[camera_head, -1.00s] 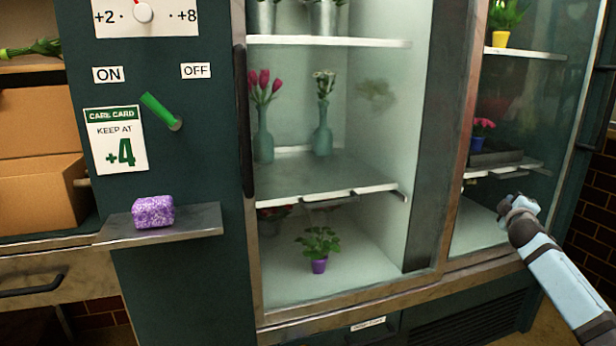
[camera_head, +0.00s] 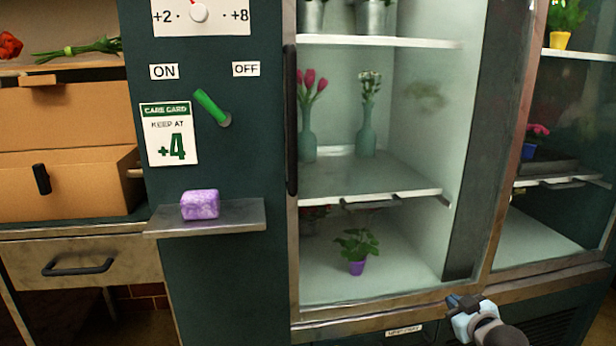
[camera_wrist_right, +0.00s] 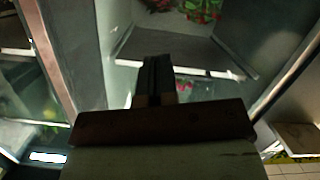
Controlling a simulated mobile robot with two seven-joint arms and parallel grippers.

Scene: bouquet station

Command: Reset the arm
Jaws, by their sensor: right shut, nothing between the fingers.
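My right gripper (camera_head: 466,303) is at the lower right of the head view, in front of the bottom frame of the flower cooler (camera_head: 400,312). Its fingers are shut with nothing between them. In the right wrist view the closed fingers (camera_wrist_right: 156,75) point toward the cooler, with shelves and blurred flowers beyond. The gripper appears apart from the cooler, though the exact gap cannot be told. My left gripper is not in view.
A purple block (camera_head: 200,205) sits on a small metal ledge (camera_head: 240,216). A green lever (camera_head: 211,107) is between the ON and OFF labels. Cardboard boxes (camera_head: 62,118) and a drawer (camera_head: 110,250) are at left.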

